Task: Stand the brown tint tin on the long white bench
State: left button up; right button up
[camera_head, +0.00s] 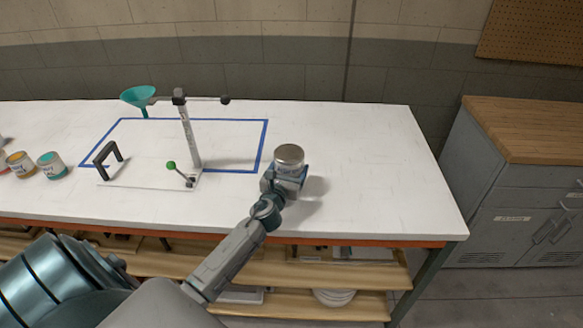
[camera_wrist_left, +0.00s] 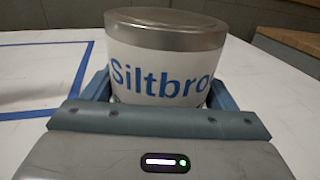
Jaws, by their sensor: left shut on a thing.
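The tin (camera_head: 289,157) has a grey-brown metal lid and a white label. In the left wrist view the tin (camera_wrist_left: 165,62) reads "Siltbro" in blue, the rest of the word out of sight around its side. My left gripper (camera_head: 286,172) is shut around it, one finger on each side, and the tin is upright. It is over the long white bench (camera_head: 370,180), right of the blue-taped rectangle. The gripper hides its base, so I cannot tell whether it touches the bench. My right gripper is not in view.
A stand (camera_head: 188,135) with a teal funnel (camera_head: 138,96) and a black handle (camera_head: 108,158) is on the bench to the left. Several tins, including a teal one (camera_head: 53,166), stand at far left. The bench's right end is clear. A grey cabinet (camera_head: 500,190) stands beyond it.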

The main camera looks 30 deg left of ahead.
pick_arm(q)
jog(key=shift+x, duration=0.9)
jog(key=shift+w+a+f, duration=0.1)
jog(key=shift+w+a, duration=0.1)
jog(key=shift+w, duration=0.45)
jog(key=f, duration=0.1)
jog(key=f+b, duration=0.2)
jog(key=shift+w+a+f, duration=0.1)
jog(key=shift+w+f, duration=0.25)
jog(key=o, duration=1.2)
jog(key=shift+f, duration=0.1)
